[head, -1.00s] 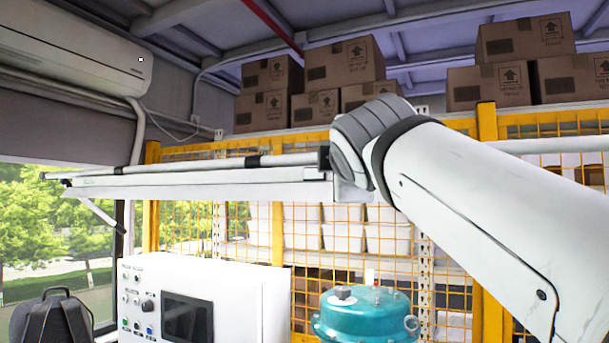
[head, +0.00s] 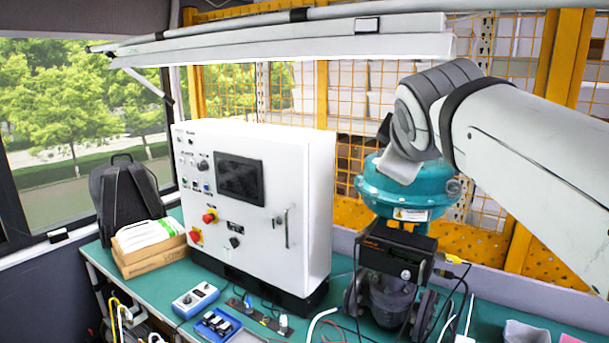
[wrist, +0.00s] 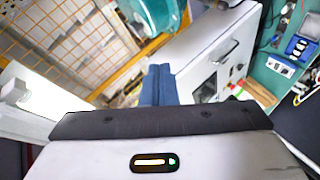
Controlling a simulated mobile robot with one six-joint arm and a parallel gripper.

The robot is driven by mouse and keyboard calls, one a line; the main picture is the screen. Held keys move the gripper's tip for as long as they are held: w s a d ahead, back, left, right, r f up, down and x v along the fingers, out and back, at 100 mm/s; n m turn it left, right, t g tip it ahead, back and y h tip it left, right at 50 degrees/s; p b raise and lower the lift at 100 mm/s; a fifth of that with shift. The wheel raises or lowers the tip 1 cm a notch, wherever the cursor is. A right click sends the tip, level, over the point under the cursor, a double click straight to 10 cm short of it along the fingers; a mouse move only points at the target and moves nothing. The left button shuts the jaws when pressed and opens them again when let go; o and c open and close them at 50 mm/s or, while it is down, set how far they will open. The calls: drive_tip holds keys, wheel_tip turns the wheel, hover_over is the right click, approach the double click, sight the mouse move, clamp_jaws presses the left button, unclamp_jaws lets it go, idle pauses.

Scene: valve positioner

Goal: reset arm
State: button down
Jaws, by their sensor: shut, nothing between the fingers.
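My gripper (wrist: 158,88) shows in the wrist view as two blue fingers side by side, shut with nothing between them. Its tips are seen against the white control cabinet, but I cannot tell the gap. In the head view my arm comes in from the right, and my gripper cannot be made out there. The teal valve actuator (head: 415,190) stands behind my arm, which hides part of its top. The black positioner box (head: 395,250) is mounted below it, with cables hanging from it. The actuator also shows at the top of the wrist view (wrist: 150,14).
The white control cabinet (head: 262,205) stands on the green bench (head: 345,290) left of the actuator. A backpack (head: 125,190) and a cardboard box (head: 150,256) are further left. Small switch boxes (head: 195,299) lie in front. Yellow mesh fencing (head: 345,85) stands behind.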

drive_tip(key=s+f+m+g, duration=0.3)
drive_tip(key=s+f, duration=0.2)
drive_tip(key=f, duration=0.5)
drive_tip(key=s+f+m+g+y, duration=0.1)
drive_tip(key=s+f+m+g, duration=0.2)
drive_tip(key=s+f, duration=0.3)
drive_tip(key=s+f+m+g+y, duration=0.1)
drive_tip(key=s+f+m+g, duration=0.2)
drive_tip(key=f, duration=1.3)
drive_tip(key=s+m, duration=0.1)
drive_tip(key=s, duration=0.1)
drive_tip(key=shift+s+m, duration=0.3)
drive_tip(key=shift+m, duration=0.1)
drive_tip(key=shift+a+f, duration=0.1)
drive_tip(key=shift+a, duration=0.05)
